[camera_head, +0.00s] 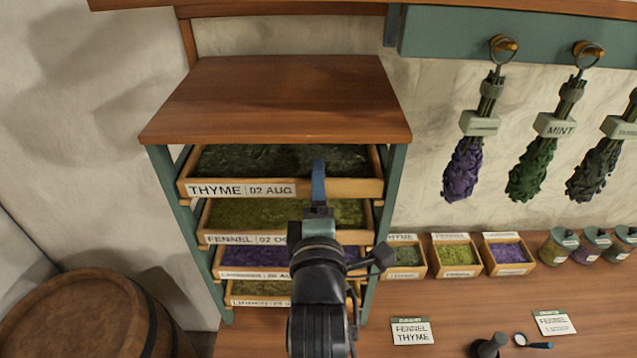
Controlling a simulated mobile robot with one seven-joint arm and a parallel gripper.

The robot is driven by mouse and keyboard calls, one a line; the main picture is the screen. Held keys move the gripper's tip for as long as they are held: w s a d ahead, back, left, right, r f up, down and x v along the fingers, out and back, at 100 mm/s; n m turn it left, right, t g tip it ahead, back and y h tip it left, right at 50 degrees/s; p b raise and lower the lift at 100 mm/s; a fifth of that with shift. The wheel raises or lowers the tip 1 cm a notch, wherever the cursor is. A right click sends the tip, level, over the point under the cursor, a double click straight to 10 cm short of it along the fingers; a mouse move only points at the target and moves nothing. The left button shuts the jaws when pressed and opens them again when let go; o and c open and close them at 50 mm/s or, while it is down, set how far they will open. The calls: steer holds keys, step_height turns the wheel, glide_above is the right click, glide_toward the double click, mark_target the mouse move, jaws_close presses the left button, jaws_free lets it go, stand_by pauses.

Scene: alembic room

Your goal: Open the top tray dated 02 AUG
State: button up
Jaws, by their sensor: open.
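The top tray (345,188) is in the drying rack, just under its wooden top board. Its front label (242,190) reads THYME, 02 AUG. Dark green herb shows inside it, between the board and the tray's front. My gripper (318,180) is at the front of this tray, right of the label, with its blue fingers upright across the front board. The jaws are open, but the gap between them is not visible from here. I cannot tell whether a finger touches the tray. My arm hides parts of the lower trays.
Below are the fennel tray (225,239), a lavender tray (235,273) and another tray (250,300). A barrel (85,315) stands at left. Small herb boxes (456,271), jars (557,247) and cards (411,331) sit on the counter at right. Herb bundles (533,165) hang above.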

jaws_close()
stand_by(1.4)
